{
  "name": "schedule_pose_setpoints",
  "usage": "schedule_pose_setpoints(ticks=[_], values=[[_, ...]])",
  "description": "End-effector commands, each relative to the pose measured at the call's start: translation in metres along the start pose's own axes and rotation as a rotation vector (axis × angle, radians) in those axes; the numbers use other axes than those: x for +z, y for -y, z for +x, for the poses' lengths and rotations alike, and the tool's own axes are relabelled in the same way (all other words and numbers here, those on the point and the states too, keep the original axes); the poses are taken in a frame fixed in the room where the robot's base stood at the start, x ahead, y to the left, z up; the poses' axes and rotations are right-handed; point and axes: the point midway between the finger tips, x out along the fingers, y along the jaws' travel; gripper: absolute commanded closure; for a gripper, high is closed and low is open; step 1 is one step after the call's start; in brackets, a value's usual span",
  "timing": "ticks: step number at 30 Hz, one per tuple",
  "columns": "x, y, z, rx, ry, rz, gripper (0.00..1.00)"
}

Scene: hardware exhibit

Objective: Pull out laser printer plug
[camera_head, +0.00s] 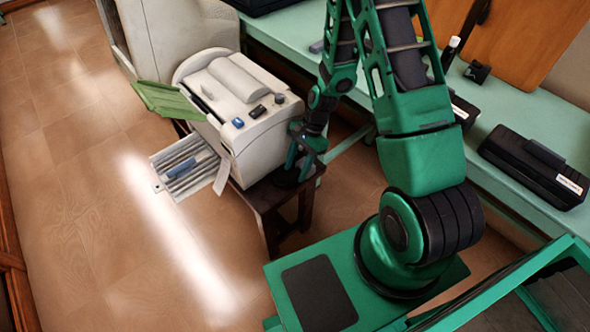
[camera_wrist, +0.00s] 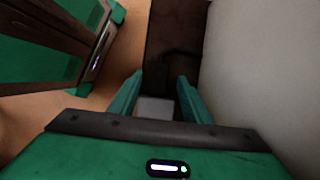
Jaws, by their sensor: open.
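The white laser printer (camera_head: 243,108) stands on a small dark table (camera_head: 268,192) in the head view. Its pale side wall (camera_wrist: 262,75) fills the right of the wrist view. My gripper (camera_wrist: 159,84) points at the dark tabletop beside that wall. Its two green fingers are apart. Between and just beyond them are a small pale grey block (camera_wrist: 155,108) and a dark block (camera_wrist: 157,76), with a faint dark cord near it. I cannot tell which of these is the plug, or whether the fingers touch either. In the head view my gripper (camera_head: 291,172) is low at the printer's right side.
A long pale green bench (camera_head: 505,108) runs behind my arm, with a black device (camera_head: 533,166) on it. A green flap (camera_head: 165,100) and a paper tray (camera_head: 186,168) stick out from the printer's left. Open tiled floor (camera_head: 100,230) lies at the left.

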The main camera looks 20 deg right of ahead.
Motion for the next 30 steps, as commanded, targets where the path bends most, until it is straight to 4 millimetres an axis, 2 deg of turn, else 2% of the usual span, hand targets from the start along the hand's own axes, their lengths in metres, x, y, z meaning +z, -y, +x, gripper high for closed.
schedule_pose_setpoints(ticks=[5,14,20,26,30], values=[[0.000,0.000,0.011,0.000,0.000,0.000,0.56],[0.000,0.000,0.013,-0.001,0.000,-0.001,0.56],[0.000,0.001,0.013,-0.001,-0.001,-0.001,1.00],[0.006,0.001,0.015,-0.002,0.000,-0.003,1.00],[0.025,0.002,0.023,-0.002,0.002,-0.005,1.00]])
